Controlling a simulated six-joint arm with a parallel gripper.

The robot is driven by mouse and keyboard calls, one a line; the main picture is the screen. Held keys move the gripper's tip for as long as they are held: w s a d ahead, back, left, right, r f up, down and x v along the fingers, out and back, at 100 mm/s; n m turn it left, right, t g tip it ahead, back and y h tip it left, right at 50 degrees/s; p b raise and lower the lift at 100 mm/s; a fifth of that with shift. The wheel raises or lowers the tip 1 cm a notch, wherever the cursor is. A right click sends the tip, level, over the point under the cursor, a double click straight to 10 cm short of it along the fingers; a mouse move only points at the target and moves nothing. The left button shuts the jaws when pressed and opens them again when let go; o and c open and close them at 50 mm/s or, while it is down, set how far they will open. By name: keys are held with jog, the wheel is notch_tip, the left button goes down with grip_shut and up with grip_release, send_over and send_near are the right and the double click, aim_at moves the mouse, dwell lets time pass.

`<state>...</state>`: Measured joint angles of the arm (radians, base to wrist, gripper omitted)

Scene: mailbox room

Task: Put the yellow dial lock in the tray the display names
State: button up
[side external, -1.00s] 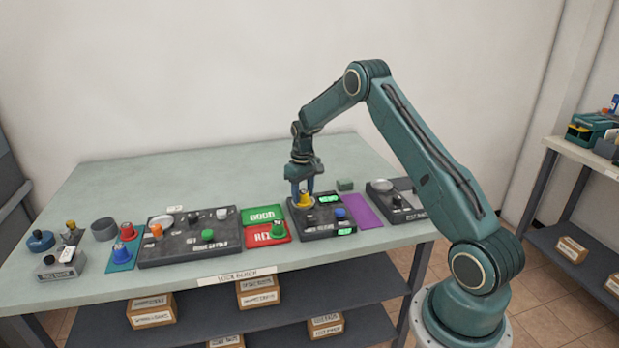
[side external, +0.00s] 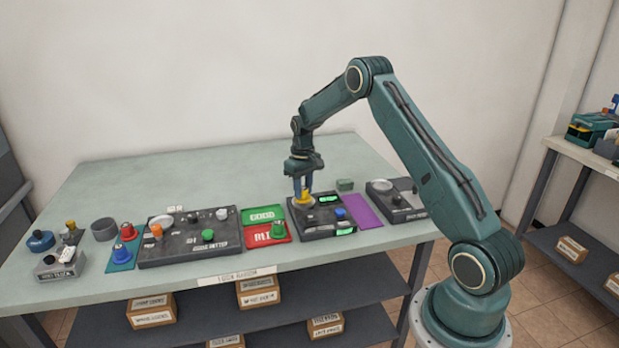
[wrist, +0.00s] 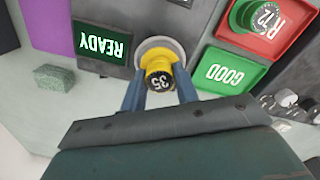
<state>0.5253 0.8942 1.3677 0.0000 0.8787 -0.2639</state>
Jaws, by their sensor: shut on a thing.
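The yellow dial lock (side external: 304,201), marked 35 in the wrist view (wrist: 159,78), is upright on a round pale seat in the dark fixture (side external: 321,222). My gripper (side external: 303,190) is shut on it, with one blue finger on each side. I cannot tell whether the lock is clear of the seat. The fixture's rear display (wrist: 102,45) reads READY; its front display (side external: 346,231) is lit green but too small to read. Left of the fixture are the green GOOD tray (side external: 264,215), empty, and the red tray (side external: 262,236), holding a green dial lock (side external: 277,230).
A dark panel (side external: 180,255) with several knobs lies left of the trays. A purple mat (side external: 363,211) and another dark unit (side external: 397,207) lie to the right. A small green block (side external: 344,184) sits behind the fixture. The table's back half (side external: 220,178) is clear.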

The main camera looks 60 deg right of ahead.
aim_at(278, 228)
jog(key=shift+r, duration=1.6)
jog(key=w+a+n, duration=0.2)
jog(key=a+n, duration=0.1)
jog(key=a, duration=0.6)
jog(key=w+a+n, duration=0.3)
jog(key=a, duration=0.6)
jog(key=shift+f, duration=0.4)
jog(key=shift+f, duration=0.15)
jog(key=shift+f, duration=1.95)
jog(key=shift+f, duration=1.2)
